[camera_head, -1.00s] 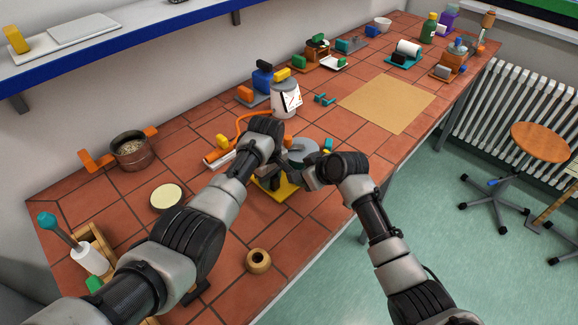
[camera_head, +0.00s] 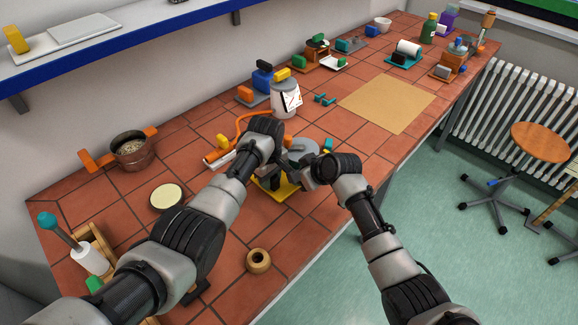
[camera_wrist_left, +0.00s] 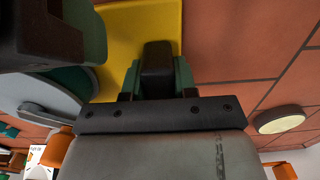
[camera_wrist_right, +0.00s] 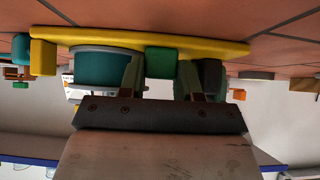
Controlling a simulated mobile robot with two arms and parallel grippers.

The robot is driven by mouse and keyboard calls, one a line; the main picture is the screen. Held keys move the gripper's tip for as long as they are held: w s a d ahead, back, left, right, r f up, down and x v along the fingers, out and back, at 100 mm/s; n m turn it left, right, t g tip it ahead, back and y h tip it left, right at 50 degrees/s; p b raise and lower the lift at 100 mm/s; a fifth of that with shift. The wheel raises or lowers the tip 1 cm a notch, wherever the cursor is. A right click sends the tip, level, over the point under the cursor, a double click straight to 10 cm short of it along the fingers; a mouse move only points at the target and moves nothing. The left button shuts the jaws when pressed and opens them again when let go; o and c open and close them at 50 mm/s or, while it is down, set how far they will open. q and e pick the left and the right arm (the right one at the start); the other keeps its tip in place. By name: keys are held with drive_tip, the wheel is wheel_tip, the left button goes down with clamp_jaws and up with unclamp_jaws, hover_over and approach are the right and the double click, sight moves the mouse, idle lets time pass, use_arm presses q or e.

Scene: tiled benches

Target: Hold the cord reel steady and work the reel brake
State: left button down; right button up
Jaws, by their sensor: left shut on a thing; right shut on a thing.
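The cord reel has a yellow base (camera_head: 274,190) and a grey-topped teal drum (camera_head: 301,149), partly hidden by my arms. The drum shows at left in the left wrist view (camera_wrist_left: 40,98), and its teal side shows in the right wrist view (camera_wrist_right: 104,68). My left gripper (camera_wrist_left: 157,80) is shut on a dark upright grip above the yellow base. My right gripper (camera_wrist_right: 160,75) is shut on a green block (camera_wrist_right: 160,61) beside the drum, at the yellow base. In the head view, both gripper tips are close together at the reel and mostly hidden.
An orange cord (camera_head: 243,122) lies behind the left wrist. A white canister (camera_head: 286,100) stands behind the reel. A pot (camera_head: 132,153), a pale round lid (camera_head: 166,197) and a tan ring (camera_head: 258,261) are at left and front. The brown mat (camera_head: 388,102) is clear.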

use_arm(q)
drive_tip(key=shift+a, duration=0.1)
use_arm(e)
drive_tip(key=shift+w+d, duration=0.65)
drive_tip(key=shift+d, duration=0.1)
use_arm(q)
drive_tip(key=shift+f, duration=0.1)
use_arm(e)
drive_tip(key=shift+w+d, duration=0.1)
drive_tip(key=shift+d, duration=0.1)
drive_tip(key=shift+w, duration=0.1)
drive_tip(key=o, duration=1.1)
use_arm(q)
drive_tip(key=shift+s, duration=0.1)
use_arm(e)
drive_tip(key=shift+a, duration=0.15)
drive_tip(key=shift+a+r, duration=0.1)
drive_tip(key=shift+a, duration=0.05)
